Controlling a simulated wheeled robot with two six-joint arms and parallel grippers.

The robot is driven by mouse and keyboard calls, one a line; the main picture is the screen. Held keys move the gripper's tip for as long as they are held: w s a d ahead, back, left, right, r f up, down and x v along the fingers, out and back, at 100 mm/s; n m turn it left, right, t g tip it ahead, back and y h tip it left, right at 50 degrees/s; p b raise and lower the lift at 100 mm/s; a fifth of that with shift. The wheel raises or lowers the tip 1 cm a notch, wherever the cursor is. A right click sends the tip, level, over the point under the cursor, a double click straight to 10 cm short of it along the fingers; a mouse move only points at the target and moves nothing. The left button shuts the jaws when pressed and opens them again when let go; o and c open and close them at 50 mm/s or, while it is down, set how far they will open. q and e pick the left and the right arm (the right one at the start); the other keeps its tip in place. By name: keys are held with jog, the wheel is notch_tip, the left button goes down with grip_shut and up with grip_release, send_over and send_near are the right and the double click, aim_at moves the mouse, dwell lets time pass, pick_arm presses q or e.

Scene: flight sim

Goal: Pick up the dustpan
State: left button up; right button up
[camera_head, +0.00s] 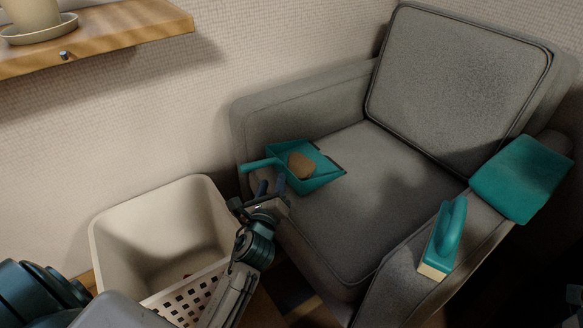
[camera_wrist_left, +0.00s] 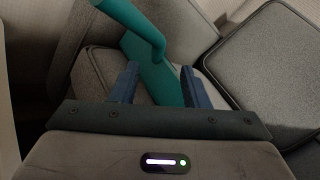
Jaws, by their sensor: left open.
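The teal dustpan (camera_head: 318,180) lies on the seat of the grey armchair, near its left front corner, with its handle pointing left. A brown lump (camera_head: 301,165) sits in its pan. My left gripper (camera_head: 271,187) is open just below the handle in the head view. In the left wrist view the dustpan (camera_wrist_left: 152,62) shows beyond the open blue fingers of my left gripper (camera_wrist_left: 160,85), with its handle rising to the upper left. I cannot tell whether the fingers touch it.
The grey armchair (camera_head: 350,225) fills the right side. A teal brush (camera_head: 445,238) and a teal cloth (camera_head: 522,178) lie on its right armrest. A cream bin (camera_head: 110,240) stands left of my left arm. A wooden shelf (camera_head: 120,30) with a pot (camera_head: 30,18) juts out at upper left.

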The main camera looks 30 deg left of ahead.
aim_at(278, 165)
pick_arm(q)
jog(key=shift+x, duration=0.9)
jog(key=b+x, duration=0.2)
jog(key=x, duration=0.1)
jog(key=f+x, duration=0.1)
jog(key=shift+w+a+b, duration=0.1)
jog(key=shift+w+b, duration=0.25)
jog(key=shift+b, duration=0.05)
jog(key=shift+w+a+r, duration=0.1)
jog(key=shift+w+r, duration=0.05)
jog(key=shift+w, duration=0.1)
jog(key=shift+c, duration=0.2)
grip_shut()
